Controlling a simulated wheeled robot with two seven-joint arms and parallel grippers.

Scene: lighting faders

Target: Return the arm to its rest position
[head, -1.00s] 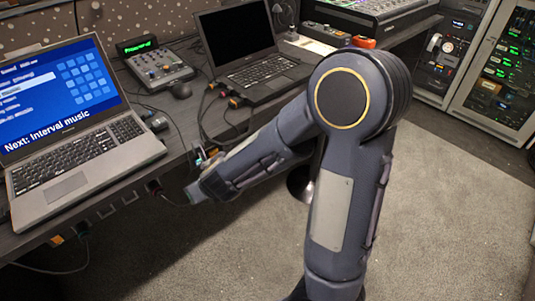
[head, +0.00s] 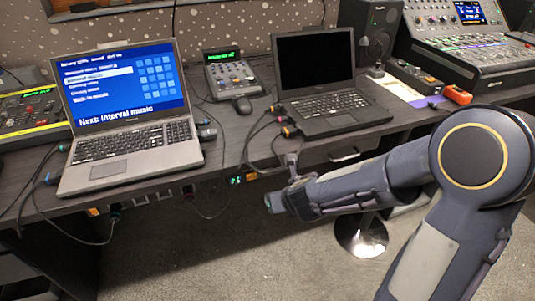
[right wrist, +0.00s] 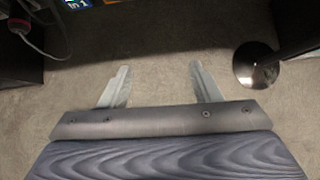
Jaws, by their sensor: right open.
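My right arm comes in from the right in the head view, bent at a large round joint. Its gripper (head: 275,203) is at the far end of the forearm, in front of and below the desk's front edge, near cables. In the right wrist view the two fingers of this gripper (right wrist: 160,84) stand apart with only grey carpet between them. It holds nothing and touches nothing that I can see. My left gripper is not in view.
The dark desk (head: 232,150) bears a lit laptop (head: 130,105), a black laptop (head: 318,85), a small mixer (head: 234,75) and a large fader console (head: 470,45). Cables hang at its front edge. A round metal stool base (head: 361,236) stands on the carpet (head: 250,265), which is otherwise clear.

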